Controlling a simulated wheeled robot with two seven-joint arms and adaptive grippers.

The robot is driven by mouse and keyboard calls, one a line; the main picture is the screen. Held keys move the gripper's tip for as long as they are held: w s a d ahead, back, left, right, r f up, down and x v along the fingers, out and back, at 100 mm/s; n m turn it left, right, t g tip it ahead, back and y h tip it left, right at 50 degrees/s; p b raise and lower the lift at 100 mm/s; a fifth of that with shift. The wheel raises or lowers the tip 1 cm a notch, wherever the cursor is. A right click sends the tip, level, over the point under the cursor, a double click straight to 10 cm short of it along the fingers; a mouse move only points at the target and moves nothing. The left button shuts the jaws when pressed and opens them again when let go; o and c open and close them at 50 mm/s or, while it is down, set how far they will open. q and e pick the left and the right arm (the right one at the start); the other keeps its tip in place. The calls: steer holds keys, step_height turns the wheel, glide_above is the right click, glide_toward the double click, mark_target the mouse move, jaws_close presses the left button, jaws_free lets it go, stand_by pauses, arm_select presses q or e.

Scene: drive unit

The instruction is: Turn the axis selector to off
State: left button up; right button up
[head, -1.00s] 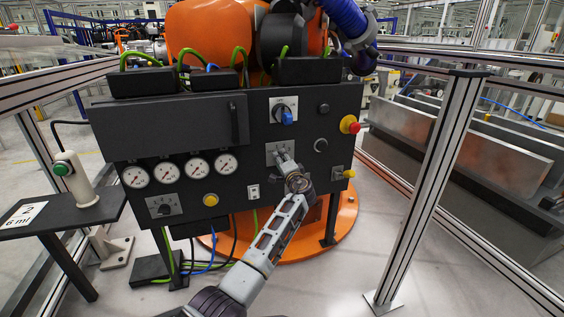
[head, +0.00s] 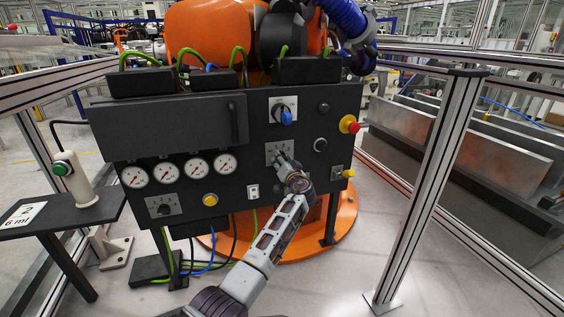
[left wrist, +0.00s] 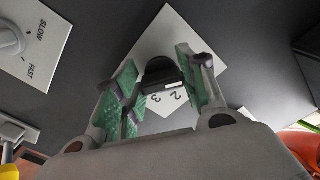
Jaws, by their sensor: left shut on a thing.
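The axis selector is a dark knob on a light square plate (head: 271,149) on the front of the black cabinet. In the left wrist view the black knob (left wrist: 160,68) sits on the plate (left wrist: 165,35), with the numerals 2 and 3 showing and a white mark on the knob. My left gripper (head: 284,161) reaches the plate from below. In the left wrist view its green-padded fingers (left wrist: 163,82) stand on either side of the knob, shut on it. The rest of the plate's markings are hidden. My right gripper is not in view.
A blue-handled switch (head: 286,117) is above the selector. A red emergency button (head: 349,124) is on the right edge. Gauges (head: 166,172) and a rotary switch (head: 165,207) are at left. A SLOW/FAST plate (left wrist: 45,35) is close beside my gripper. A fence post (head: 425,190) stands at right.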

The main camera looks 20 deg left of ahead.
arm_select(q)
steer(key=shift+f+n, duration=0.3)
steer(key=shift+n, duration=0.1)
steer(key=o, duration=0.8)
steer(key=shift+o, duration=1.2)
steer(key=shift+r, duration=0.15)
steer(key=shift+s+d, duration=0.1)
steer(key=shift+s, duration=0.05)
steer(key=v, duration=0.7)
steer(key=shift+s+m, duration=0.1)
steer(key=shift+m, duration=0.3)
